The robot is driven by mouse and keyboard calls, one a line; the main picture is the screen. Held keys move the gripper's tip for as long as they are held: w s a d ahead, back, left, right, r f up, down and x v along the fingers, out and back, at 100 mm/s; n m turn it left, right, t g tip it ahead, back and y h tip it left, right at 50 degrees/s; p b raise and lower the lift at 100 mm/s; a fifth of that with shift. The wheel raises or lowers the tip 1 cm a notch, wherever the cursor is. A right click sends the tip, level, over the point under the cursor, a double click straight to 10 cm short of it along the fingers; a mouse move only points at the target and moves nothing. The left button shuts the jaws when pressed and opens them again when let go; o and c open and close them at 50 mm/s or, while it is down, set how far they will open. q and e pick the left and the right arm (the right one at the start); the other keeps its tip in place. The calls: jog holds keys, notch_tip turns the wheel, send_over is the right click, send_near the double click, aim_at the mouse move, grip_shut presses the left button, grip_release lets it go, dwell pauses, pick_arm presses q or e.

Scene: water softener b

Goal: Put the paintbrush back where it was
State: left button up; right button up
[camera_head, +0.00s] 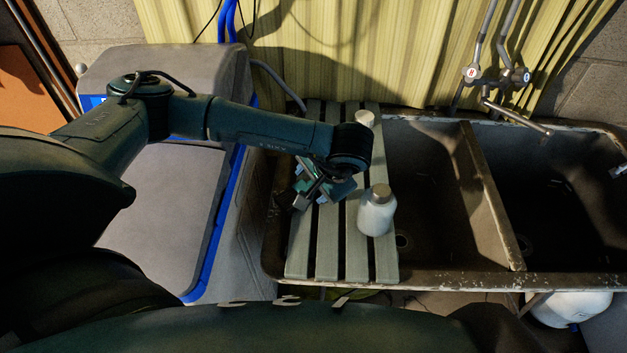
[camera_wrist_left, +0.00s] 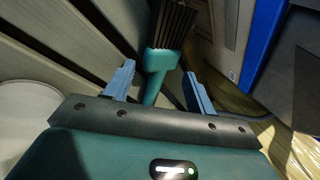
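The paintbrush, with a teal handle (camera_wrist_left: 153,92) and dark bristles (camera_wrist_left: 177,22), lies between the two fingers of my left gripper (camera_wrist_left: 158,72) in the left wrist view. The fingers are spread, with a visible gap on each side of the brush. In the head view my left gripper (camera_head: 300,187) is over the left part of the slatted rack (camera_head: 327,240) on the sink. The brush is mostly hidden by the gripper there, and I cannot tell whether it touches the slats. My right gripper is not in view.
A white bottle with a tan cap (camera_head: 377,215) stands on the rack just right of my gripper; another capped container (camera_head: 364,118) is at the back. The double sink (camera_head: 487,200) opens to the right, with taps (camera_head: 490,78) behind. A grey softener cabinet (camera_head: 165,210) stands left.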

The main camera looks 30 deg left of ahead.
pick_arm(q)
jog(key=shift+r, duration=0.25)
jog(key=shift+d+r, duration=0.2)
jog(key=shift+r, duration=0.1)
jog(key=b+v, duration=0.1)
jog(key=v, duration=1)
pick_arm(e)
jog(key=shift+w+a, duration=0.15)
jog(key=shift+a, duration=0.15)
pick_arm(q)
jog(key=shift+s, duration=0.1)
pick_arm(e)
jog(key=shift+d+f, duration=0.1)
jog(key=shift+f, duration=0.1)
